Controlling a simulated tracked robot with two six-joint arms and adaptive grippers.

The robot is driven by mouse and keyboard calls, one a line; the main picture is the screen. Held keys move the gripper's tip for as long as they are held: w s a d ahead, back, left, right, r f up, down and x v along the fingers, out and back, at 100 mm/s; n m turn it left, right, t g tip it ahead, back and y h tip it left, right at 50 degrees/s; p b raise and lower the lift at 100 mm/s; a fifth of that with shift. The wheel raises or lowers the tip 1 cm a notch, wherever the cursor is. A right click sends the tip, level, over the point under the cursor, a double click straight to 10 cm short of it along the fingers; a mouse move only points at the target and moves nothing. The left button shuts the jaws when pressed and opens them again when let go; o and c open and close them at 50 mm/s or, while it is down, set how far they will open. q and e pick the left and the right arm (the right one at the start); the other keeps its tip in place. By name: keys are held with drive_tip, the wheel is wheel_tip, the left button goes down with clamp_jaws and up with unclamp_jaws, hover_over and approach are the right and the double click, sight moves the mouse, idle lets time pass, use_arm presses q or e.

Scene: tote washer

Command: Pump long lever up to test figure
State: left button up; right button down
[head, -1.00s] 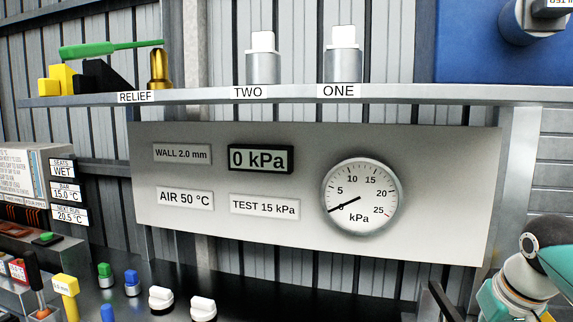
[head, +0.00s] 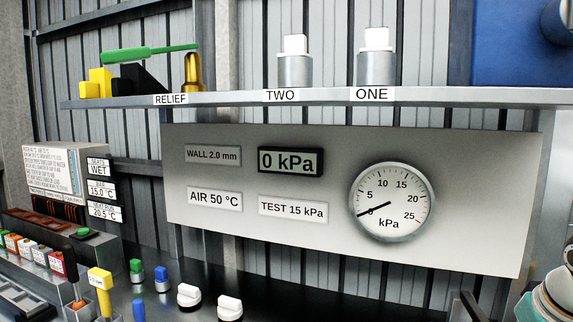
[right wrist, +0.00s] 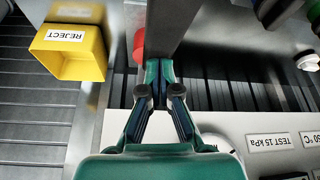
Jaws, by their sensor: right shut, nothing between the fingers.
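The digital readout (head: 290,161) in the head view shows 0 kPa. The round gauge (head: 391,202) has its needle at 0. The test plate (head: 293,208) reads TEST 15 kPa. In the right wrist view a long dark bar (right wrist: 172,25), seemingly the long lever, comes down from the top edge. My right gripper (right wrist: 160,75) is shut and empty with its fingertips at the bar's lower end; I cannot tell whether they touch. A dark bar end (head: 470,305) shows at the bottom right of the head view, beside my right arm. My left gripper is not in view.
A yellow REJECT bin (right wrist: 72,52) and a red object (right wrist: 138,46) lie left of the bar in the right wrist view. The panel (head: 350,145) is close to my right gripper. The shelf (head: 330,97) above holds RELIEF, TWO and ONE items. Several knobs stand below the panel.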

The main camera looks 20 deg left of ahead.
idle(0.6)
wheel_tip(320, 180, down, 10)
drive_tip(key=b, duration=0.7)
idle(0.7)
wheel_tip(320, 180, up, 10)
drive_tip(key=p, duration=1)
drive_tip(key=c, duration=1.8)
unclamp_jaws()
drive_tip(key=shift+c, duration=0.2)
